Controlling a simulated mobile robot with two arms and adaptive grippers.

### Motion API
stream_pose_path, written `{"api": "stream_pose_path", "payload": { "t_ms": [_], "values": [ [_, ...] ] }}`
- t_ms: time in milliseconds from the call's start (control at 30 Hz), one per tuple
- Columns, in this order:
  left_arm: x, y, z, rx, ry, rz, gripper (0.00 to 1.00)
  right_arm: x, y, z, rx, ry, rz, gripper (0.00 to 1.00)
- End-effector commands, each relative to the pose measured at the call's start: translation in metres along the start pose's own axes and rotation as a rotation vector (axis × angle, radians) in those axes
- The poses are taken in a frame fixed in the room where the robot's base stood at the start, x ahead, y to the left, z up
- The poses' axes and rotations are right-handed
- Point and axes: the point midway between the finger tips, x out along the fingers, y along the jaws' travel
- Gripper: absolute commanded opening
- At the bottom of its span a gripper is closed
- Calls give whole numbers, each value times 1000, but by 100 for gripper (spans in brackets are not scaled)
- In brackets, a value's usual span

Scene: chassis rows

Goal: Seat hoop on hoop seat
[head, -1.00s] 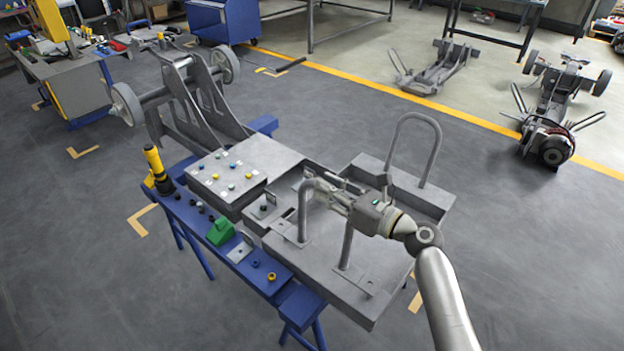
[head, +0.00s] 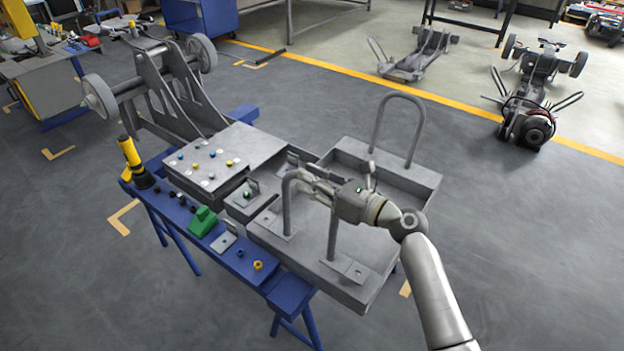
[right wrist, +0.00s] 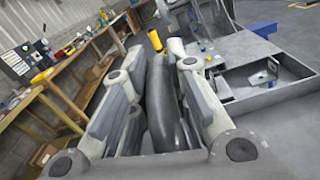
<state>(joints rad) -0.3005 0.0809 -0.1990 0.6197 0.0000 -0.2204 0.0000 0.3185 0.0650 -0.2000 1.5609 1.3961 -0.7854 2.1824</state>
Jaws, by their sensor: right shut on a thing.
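The hoop (head: 287,208) is a grey bent tube with two legs pointing down, over the near end of the grey chassis (head: 385,285). My right gripper (head: 308,186) is shut on its upper bend and hides part of it. In the right wrist view, the dark tube (right wrist: 162,100) lies between the two fingers. The hoop seat (head: 347,270) shows as a flat plate on the chassis by the right leg's foot. The feet are at the chassis surface; I cannot tell whether they touch or are fully in. My left gripper is not in view.
A similar hoop (head: 402,98) stands upright at the chassis's far side. A blue bench (head: 190,205) beside it carries a yellow-and-black tool (head: 131,155), a green block (head: 203,222) and small parts. Open floor lies to the right.

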Motion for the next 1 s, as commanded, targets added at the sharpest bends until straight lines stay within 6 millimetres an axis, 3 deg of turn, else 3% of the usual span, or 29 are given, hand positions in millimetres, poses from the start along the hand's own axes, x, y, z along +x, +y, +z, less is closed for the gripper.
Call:
{"api": "stream_pose_path", "payload": {
  "t_ms": [1000],
  "values": [
    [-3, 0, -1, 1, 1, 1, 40, -3, -8, 4, -1, -5, 0, 0]
  ]
}}
